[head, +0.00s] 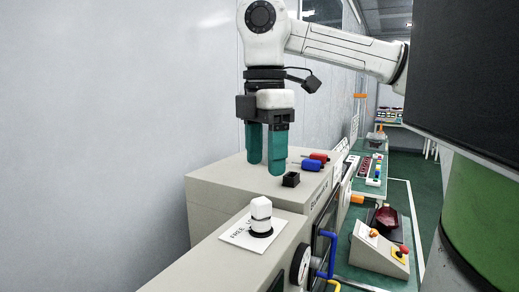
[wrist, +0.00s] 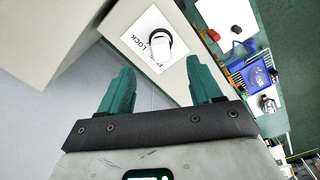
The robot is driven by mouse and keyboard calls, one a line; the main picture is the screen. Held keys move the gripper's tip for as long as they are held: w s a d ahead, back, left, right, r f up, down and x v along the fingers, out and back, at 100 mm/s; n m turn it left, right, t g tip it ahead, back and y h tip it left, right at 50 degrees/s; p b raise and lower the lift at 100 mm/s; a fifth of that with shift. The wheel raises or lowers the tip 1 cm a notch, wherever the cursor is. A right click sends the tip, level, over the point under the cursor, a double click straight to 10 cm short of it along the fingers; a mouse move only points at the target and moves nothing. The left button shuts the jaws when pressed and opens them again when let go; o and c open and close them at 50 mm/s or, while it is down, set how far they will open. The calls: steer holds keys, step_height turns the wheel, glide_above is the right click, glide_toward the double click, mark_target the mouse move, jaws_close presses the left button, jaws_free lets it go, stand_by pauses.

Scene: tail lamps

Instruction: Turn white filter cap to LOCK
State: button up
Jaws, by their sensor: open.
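The white filter cap (head: 261,212) stands upright in a black ring on a white label plate (head: 240,238), on top of the nearer grey cabinet. The word FREE reads on the left of the plate in the head view. In the wrist view the cap (wrist: 163,48) lies ahead of the fingertips, and LOCK reads beside it on the plate (wrist: 134,42). My gripper (head: 266,166) has teal fingers pointing down, spread apart with nothing between them. It hangs above and beyond the cap, clear of it. The wrist view shows both fingers (wrist: 163,78) apart.
A raised grey box (head: 225,183) stands behind the cap, bearing a small black socket (head: 291,180) and red and blue handled parts (head: 313,162). A blue handle (head: 328,254) and round gauge (head: 300,263) are on the cabinet's right side. A wall borders the left.

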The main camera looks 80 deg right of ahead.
mark_target(264, 199)
step_height(264, 199, down, 10)
steer(key=shift+f+p, duration=0.15)
steer(key=shift+p, duration=0.9)
